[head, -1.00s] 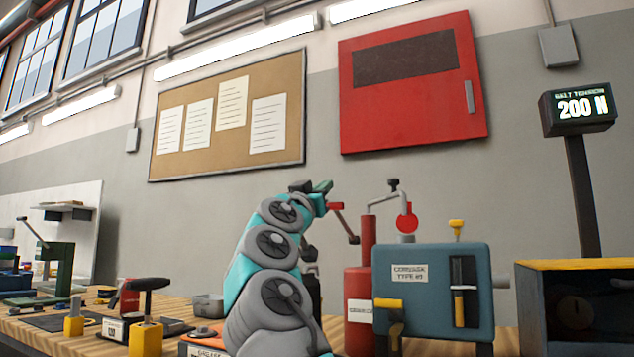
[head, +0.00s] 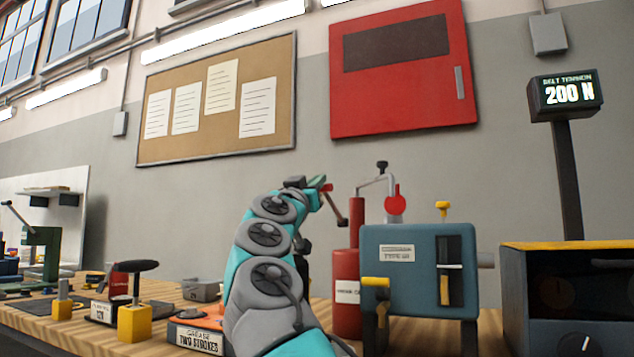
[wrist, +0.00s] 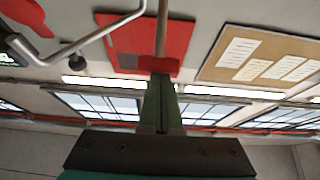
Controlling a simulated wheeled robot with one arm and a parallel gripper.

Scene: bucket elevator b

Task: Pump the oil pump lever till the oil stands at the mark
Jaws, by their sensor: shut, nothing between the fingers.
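A red-ended lever (head: 338,207) slopes beside a red cylinder (head: 346,285); I cannot tell for sure that it is the oil pump lever. My gripper (head: 318,184) is shut and empty, with its green fingertips close by the lever's red end. In the wrist view, the shut fingers (wrist: 160,78) meet or overlap the red end (wrist: 150,66) of a rod; I cannot tell if they touch. A blue-grey case (head: 408,290) has a dark upright sight slot with a yellow column (head: 445,290) in its lower part and a thin pale line above it.
A dark yellow-topped box (head: 560,247) and a display post (head: 568,180) reading 200 N stand right. Several tools and yellow blocks (head: 134,322) crowd the wooden bench at left.

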